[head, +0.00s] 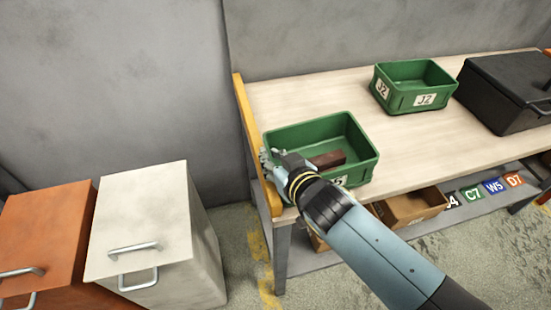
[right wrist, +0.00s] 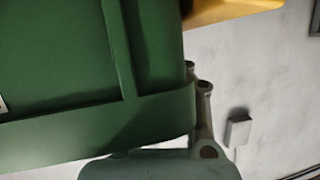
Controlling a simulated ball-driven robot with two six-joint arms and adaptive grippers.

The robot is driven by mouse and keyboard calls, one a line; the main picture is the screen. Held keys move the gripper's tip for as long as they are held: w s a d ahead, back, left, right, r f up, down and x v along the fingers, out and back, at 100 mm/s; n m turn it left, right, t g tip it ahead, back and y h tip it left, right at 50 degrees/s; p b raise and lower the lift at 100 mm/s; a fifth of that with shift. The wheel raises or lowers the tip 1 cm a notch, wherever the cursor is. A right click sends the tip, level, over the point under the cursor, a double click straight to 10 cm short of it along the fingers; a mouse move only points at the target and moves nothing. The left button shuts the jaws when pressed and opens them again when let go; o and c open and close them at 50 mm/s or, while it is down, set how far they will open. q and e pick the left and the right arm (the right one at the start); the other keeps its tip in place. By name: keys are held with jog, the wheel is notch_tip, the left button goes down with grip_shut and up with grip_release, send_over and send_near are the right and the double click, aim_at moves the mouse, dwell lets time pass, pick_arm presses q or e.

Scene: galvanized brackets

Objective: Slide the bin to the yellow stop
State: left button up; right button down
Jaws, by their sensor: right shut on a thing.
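A green bin (head: 362,160) with a brown block (head: 328,159) inside sits at the left end of the workbench. The yellow stop (head: 252,135) runs along that end. The bin's left side is very close to the stop; I cannot tell whether they touch. My right gripper (head: 270,160) is shut on the bin's left front corner, between much of the bin and the stop's near part. In the right wrist view the green bin wall (right wrist: 70,60) fills the left, with a piece of the yellow stop (right wrist: 228,10) at the top. My left gripper is out of view.
A second green bin (head: 398,103), labelled J2, and a black case (head: 497,95) stand farther right on the workbench (head: 300,92). A cardboard box (head: 410,207) is on the shelf below. White (head: 150,215) and orange (head: 45,235) cabinets stand at the left.

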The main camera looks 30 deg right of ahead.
jog(key=shift+w+a+r, duration=0.15)
jog(key=shift+w+a, duration=0.1)
jog(key=shift+w, duration=0.1)
jog(key=c, duration=1.7)
grip_release()
jog(key=shift+o, duration=0.9)
jog(key=shift+w+a, duration=0.2)
jog(key=shift+a, duration=0.05)
jog(key=shift+o, duration=1)
jog(key=shift+w+a, duration=0.1)
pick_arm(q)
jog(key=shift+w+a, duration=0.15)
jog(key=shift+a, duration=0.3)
pick_arm(e)
jog(key=shift+d, duration=0.2)
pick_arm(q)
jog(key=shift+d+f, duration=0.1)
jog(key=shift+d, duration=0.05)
pick_arm(e)
jog(key=shift+s, duration=0.2)
